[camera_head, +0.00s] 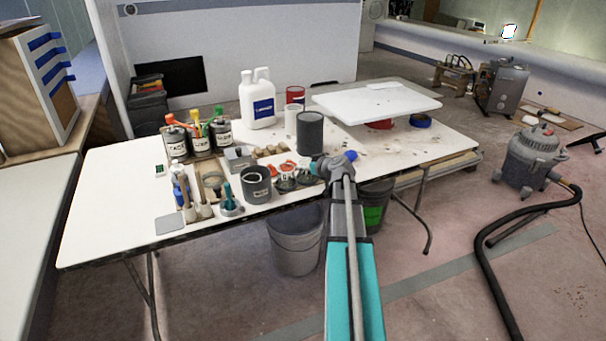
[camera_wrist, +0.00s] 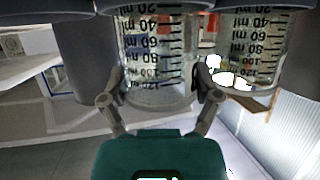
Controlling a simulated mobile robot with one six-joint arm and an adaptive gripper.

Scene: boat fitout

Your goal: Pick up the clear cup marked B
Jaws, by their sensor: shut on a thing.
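My gripper (camera_wrist: 158,82) has one finger on each side of a clear cup (camera_wrist: 155,45) with black ml marks and is shut on it. The wrist view is upside down, and no letter B is readable on this cup. A second clear cup (camera_wrist: 250,40) with similar marks stands close beside it, on the right in the wrist view. In the head view my gripper (camera_head: 334,166) is at the front edge of the white table (camera_head: 110,215), just right of the dark grey cylinder. I cannot make out the clear cups there.
A dark grey cylinder (camera_head: 310,133) and a grey can (camera_head: 257,185) stand near my gripper. Labelled cans, a white jug (camera_head: 257,100) and small tools crowd the table's left and middle. A white board (camera_head: 377,103) is raised at the right. Buckets (camera_head: 295,240) stand below the front edge.

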